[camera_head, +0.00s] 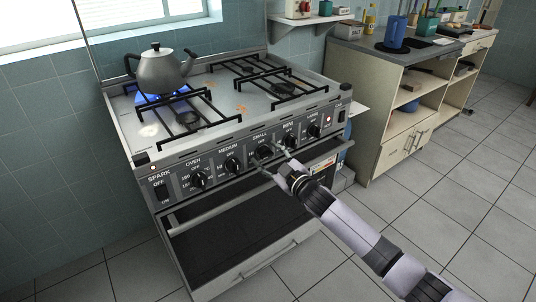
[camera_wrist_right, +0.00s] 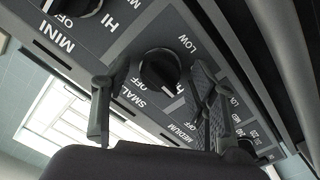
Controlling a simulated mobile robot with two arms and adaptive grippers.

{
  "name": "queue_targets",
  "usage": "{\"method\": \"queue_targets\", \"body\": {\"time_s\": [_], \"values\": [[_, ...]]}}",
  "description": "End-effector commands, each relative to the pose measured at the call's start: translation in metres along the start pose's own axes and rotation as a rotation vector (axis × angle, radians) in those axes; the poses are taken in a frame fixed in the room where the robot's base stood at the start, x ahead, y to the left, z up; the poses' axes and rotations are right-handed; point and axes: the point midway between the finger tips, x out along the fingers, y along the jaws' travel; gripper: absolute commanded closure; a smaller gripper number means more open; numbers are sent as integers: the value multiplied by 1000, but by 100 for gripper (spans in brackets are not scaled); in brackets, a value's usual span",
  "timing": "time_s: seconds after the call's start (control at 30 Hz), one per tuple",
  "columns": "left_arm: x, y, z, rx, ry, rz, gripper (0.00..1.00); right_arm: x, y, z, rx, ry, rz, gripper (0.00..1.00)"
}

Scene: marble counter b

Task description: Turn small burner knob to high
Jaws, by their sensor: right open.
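The small burner knob (camera_head: 263,151) is a round black dial under the label SMALL, on the stove's front panel. In the right wrist view the small burner knob (camera_wrist_right: 160,70) sits between my two fingers, beside the labels SMALL and LOW. My right gripper (camera_head: 273,159) is open in front of it, with one finger on each side; in the wrist view the right gripper (camera_wrist_right: 153,82) spans the knob. I cannot tell whether the fingers touch it. The knob's exact setting is hard to read. My left gripper is not in view.
The medium knob (camera_head: 232,165) and mini knob (camera_head: 289,140) sit close on either side. The oven handle (camera_head: 216,208) runs below the panel. A grey kettle (camera_head: 163,70) stands on the back left burner, with blue beneath it. A cabinet (camera_head: 400,120) stands at right; the tiled floor is clear.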

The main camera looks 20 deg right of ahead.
Motion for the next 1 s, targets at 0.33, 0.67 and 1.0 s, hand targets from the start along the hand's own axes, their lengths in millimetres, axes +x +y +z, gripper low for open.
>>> {"method": "queue_targets", "body": {"time_s": [0.33,0.67,1.0], "values": [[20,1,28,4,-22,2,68,0,0,-1,158,-1,0,47],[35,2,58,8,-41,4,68,0,0,-1,324,-1,-1,47],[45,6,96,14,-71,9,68,0,0,-1,535,0,-1,47]]}}
